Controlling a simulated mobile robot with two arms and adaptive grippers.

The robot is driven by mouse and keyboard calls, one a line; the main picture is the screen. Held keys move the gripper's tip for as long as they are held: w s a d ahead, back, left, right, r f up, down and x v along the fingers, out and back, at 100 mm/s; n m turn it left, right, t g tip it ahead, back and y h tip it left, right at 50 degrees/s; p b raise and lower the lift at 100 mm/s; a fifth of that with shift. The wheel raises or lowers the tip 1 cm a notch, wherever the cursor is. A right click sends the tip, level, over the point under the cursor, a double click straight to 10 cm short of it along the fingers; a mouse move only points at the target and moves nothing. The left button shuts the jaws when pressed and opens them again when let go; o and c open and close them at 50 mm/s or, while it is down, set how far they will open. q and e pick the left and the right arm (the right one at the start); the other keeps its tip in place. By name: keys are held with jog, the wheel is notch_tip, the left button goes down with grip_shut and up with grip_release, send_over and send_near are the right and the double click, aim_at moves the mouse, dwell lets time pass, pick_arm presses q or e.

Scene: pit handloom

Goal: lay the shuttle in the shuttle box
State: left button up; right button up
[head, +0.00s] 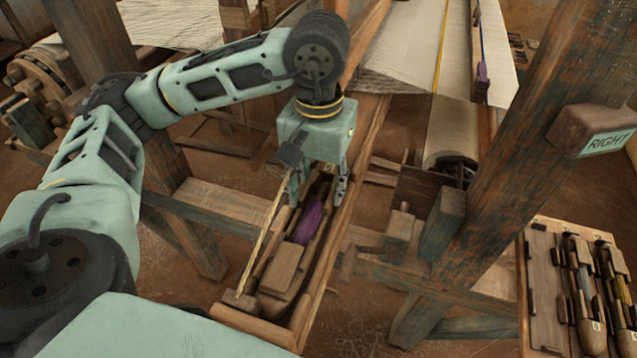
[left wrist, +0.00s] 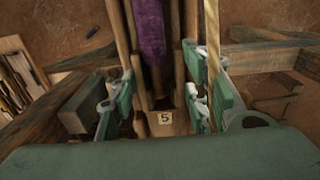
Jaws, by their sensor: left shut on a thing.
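The shuttle (head: 308,222), with a purple wound pirn, is in line with the long wooden shuttle box (head: 262,328) in the head view. It shows between the box's walls; I cannot tell whether it rests on the floor of the box. My left gripper (head: 317,198) points down over the far part of the shuttle, fingers on either side, shut on it. In the left wrist view the purple pirn (left wrist: 149,30) runs up from between the fingers (left wrist: 165,88), with a wooden end tagged 5 (left wrist: 165,118) nearer. The fingers hide part of the shuttle. My right gripper is not in view.
A thin pale rod (head: 262,238) runs along the box's left side. A wooden block (head: 281,268) sits at its near end. A tray (head: 538,300) with other shuttles is at lower right. A heavy post (head: 500,190) with a RIGHT sign (head: 607,143) stands right of the box.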

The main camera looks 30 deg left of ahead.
pick_arm(q)
jog(key=o, duration=1.4)
jog(key=shift+o, duration=0.3)
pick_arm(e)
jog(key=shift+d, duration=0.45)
pick_arm(q)
jog(key=shift+r, duration=0.15)
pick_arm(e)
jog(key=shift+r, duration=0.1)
pick_arm(q)
jog(key=shift+r+p, duration=1.25)
jog(key=shift+r, duration=1.05)
jog(key=shift+r+p, duration=0.8)
jog(key=shift+r, duration=0.8)
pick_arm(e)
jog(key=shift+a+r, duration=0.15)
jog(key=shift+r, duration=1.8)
